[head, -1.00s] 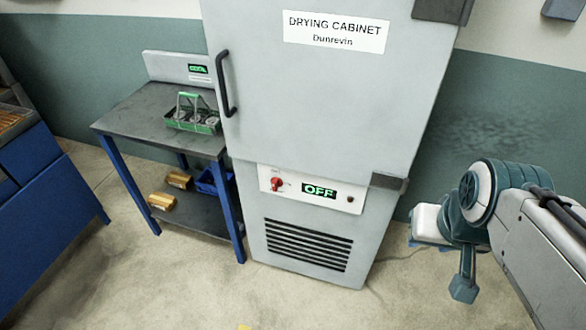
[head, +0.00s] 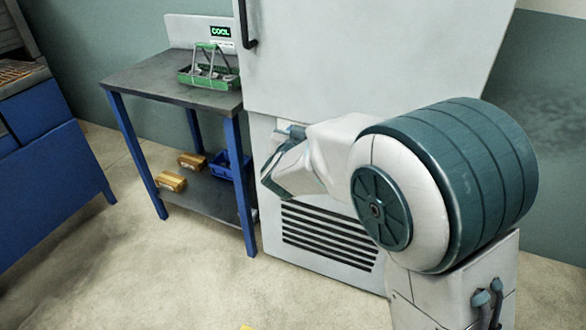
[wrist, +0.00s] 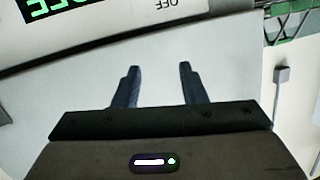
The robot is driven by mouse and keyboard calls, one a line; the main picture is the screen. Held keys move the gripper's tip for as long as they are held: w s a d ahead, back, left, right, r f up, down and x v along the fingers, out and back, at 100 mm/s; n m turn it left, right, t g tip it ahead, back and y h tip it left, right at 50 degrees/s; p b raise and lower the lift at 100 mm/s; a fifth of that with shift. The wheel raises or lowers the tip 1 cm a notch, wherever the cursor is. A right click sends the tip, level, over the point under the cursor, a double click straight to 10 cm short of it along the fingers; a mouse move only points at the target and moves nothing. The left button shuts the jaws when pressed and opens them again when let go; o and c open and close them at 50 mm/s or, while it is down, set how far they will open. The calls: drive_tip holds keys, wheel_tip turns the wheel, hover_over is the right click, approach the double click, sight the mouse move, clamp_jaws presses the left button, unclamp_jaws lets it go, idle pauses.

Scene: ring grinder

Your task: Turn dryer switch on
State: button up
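The drying cabinet (head: 350,60) stands in the middle of the head view, and my arm covers most of its control panel. The red dryer switch is hidden behind my arm in the head view and does not show in the wrist view. The wrist view shows the panel (wrist: 110,28) upside down along the top, with a green-lit display (wrist: 45,10) cut off by the edge and a small printed OFF label. My gripper (wrist: 160,68) is open and empty, its two fingers apart and pointing toward the panel. In the head view my gripper (head: 272,163) is just in front of the panel.
A dark table (head: 150,85) with blue legs stands left of the cabinet. It holds a green carrier (head: 208,78) below a COOL sign. Yellowish blocks (head: 172,181) and a blue bin (head: 225,166) sit on its lower shelf.

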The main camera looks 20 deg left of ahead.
drive_tip(key=s+a+f+t+h+b, duration=0.1)
drive_tip(key=s+a+f+h+b, duration=0.15)
drive_tip(key=f, duration=0.35)
drive_tip(key=s+a+f+t+h+b, duration=0.1)
drive_tip(key=s+a+f+t+b, duration=0.1)
drive_tip(key=a+f+b, duration=0.3)
drive_tip(key=w+d, duration=0.2)
drive_tip(key=w, duration=1.1)
drive_tip(key=shift+w+d+f+m, duration=0.25)
drive_tip(key=shift+f+m, duration=0.05)
drive_tip(key=shift+m, duration=0.1)
drive_tip(key=shift+c, duration=0.4)
clamp_jaws()
